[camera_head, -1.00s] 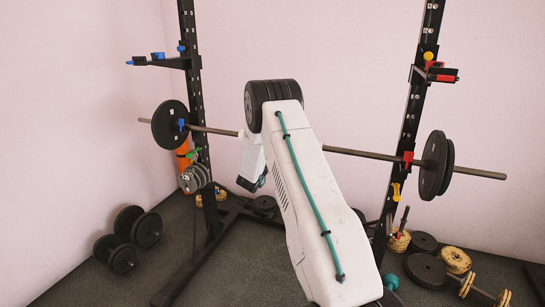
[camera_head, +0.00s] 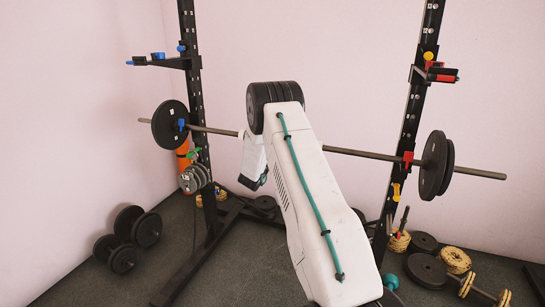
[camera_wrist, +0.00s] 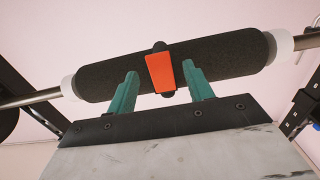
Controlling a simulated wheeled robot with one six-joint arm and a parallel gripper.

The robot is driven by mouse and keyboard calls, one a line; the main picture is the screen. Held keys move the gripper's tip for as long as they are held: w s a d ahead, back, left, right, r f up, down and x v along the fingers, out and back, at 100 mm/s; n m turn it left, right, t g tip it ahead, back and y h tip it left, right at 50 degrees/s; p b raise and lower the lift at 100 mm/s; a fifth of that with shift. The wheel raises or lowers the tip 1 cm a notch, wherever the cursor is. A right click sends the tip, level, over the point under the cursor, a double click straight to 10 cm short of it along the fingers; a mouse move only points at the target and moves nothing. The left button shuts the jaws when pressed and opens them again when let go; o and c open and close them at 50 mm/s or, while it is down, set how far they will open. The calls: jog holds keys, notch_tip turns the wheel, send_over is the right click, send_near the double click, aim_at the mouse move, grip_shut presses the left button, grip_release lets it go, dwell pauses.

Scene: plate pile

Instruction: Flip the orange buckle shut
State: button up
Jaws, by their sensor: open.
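The orange buckle (camera_wrist: 160,73) shows in the wrist view as a long orange flap on the middle of a thick black foam sleeve (camera_wrist: 225,55). The sleeve is around a metal bar, with a white collar at each end. A small dark part shows at the flap's top and bottom. Whether the flap lies flat or stands up is hard to tell. My gripper (camera_wrist: 163,76) is open, its teal fingers on either side of the flap with gaps between. Contact with the sleeve is unclear. In the head view my arm hides the sleeve and buckle.
The metal bar (camera_head: 362,154) spans two black rack uprights (camera_head: 408,125), with black weight plates (camera_head: 432,165) at its ends. Dumbbells (camera_head: 146,230) lie on the left floor, and loose plates (camera_head: 427,271) on the right. Open wall is behind the rack.

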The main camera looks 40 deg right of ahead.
jog(key=shift+a, duration=0.1)
jog(key=v, duration=0.7)
jog(key=shift+s+a, duration=0.15)
jog(key=shift+a, duration=0.15)
dwell(0.3)
